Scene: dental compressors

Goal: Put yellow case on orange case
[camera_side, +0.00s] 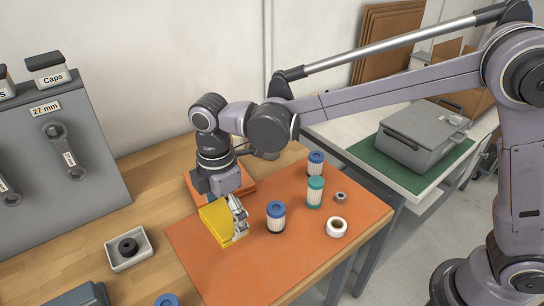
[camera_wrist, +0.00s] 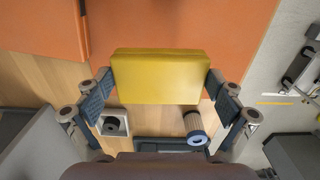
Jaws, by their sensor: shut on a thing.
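The yellow case (camera_side: 219,223) is a flat-sided box gripped from two opposite sides by my gripper (camera_side: 238,218). In the wrist view the yellow case (camera_wrist: 160,77) spans the space between the two fingers of my gripper (camera_wrist: 162,84). It appears to be over the left part of the orange mat; its exact height is hard to tell. The orange case (camera_side: 245,182) lies at the back left of the mat, behind my gripper and partly hidden by my wrist. In the wrist view the orange case (camera_wrist: 42,25) shows at the top left.
Two blue-capped filters (camera_side: 276,217) (camera_side: 316,163), a teal-capped filter (camera_side: 315,192), a white roll (camera_side: 337,227) and a small grey ring (camera_side: 341,197) stand on the orange mat (camera_side: 270,268). A white tray (camera_side: 128,250) with a black ring sits to the left. The mat's front is clear.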

